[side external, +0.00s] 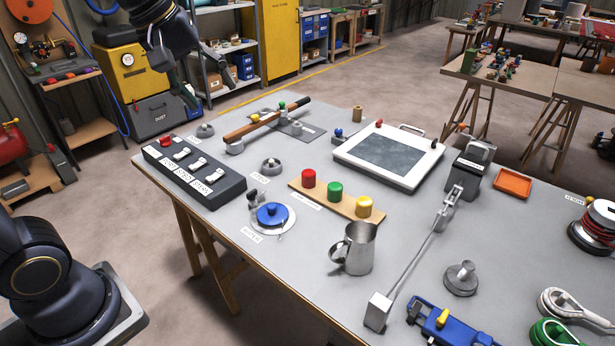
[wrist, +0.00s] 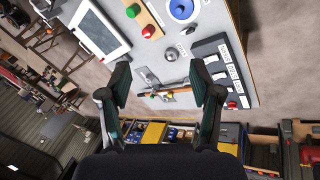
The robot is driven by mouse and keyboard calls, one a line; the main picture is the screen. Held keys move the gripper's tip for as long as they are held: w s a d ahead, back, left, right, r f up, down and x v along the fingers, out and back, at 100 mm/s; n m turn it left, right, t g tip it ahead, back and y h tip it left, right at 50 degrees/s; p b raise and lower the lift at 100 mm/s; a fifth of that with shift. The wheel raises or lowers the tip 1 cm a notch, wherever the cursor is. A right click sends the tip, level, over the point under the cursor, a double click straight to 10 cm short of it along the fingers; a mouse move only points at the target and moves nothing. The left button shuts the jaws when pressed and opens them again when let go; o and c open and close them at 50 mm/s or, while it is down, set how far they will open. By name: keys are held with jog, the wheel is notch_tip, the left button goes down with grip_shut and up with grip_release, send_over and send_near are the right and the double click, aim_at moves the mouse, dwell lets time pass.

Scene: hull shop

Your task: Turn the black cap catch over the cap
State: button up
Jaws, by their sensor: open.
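A blue round cap (side external: 272,214) with a small knob sits on a white disc near the front left edge of the grey bench. A dark catch (side external: 254,200) stands upright beside the cap on its far left side, not lying over it. My gripper (side external: 205,80) is high beyond the bench's far left end, well away from cap and catch. In the wrist view it is open (wrist: 160,88), with nothing between its fingers.
A black switch panel (side external: 205,178) stands left of the cap. A board with red, green and yellow buttons (side external: 335,202) lies to its right. A steel jug (side external: 358,247) stands at the front. A wooden-handled lever (side external: 262,122) lies at the far end.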

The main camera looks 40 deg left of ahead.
jog(key=w+a+f+n+g, duration=0.1)
jog(key=w+a+f+n, duration=0.25)
jog(key=w, duration=0.45)
jog(key=n+g, duration=0.3)
jog(key=g, duration=0.1)
send_over(251, 191)
notch_tip(251, 191, down, 18)
jog(key=shift+y, duration=0.4)
notch_tip(251, 191, down, 16)
jog(key=shift+d, duration=0.15)
jog(key=c, duration=1.1)
jog(key=shift+c, duration=0.2)
